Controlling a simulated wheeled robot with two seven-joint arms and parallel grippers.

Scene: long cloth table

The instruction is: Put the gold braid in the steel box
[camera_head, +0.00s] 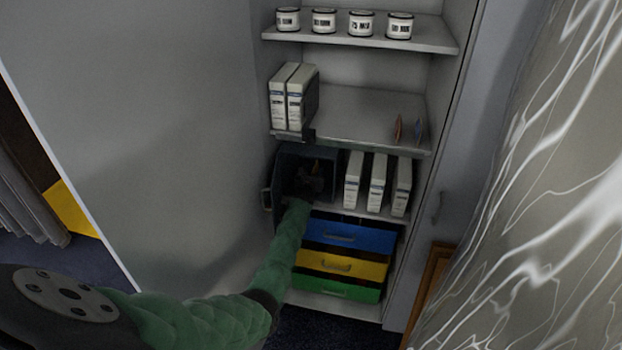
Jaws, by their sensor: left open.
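A dark steel-blue box (312,151) stands on a cabinet shelf at the middle of the head view. It is open at the front, with a handle at its left side, and is likely the steel box. My left arm, in a green sleeve, reaches up to it. My left gripper (308,180) is at its mouth, partly inside, dark and hard to make out. The gripper is open. I cannot make out the gold braid; the box's inside is in deep shadow. My right gripper is not in view.
White binders (377,183) stand right of the box, with more binders (293,97) on the shelf above. Labelled jars (360,23) line the top shelf. Blue, yellow (342,266) and green drawers sit below. A grey panel fills the left; a marbled surface (550,200) rises at right.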

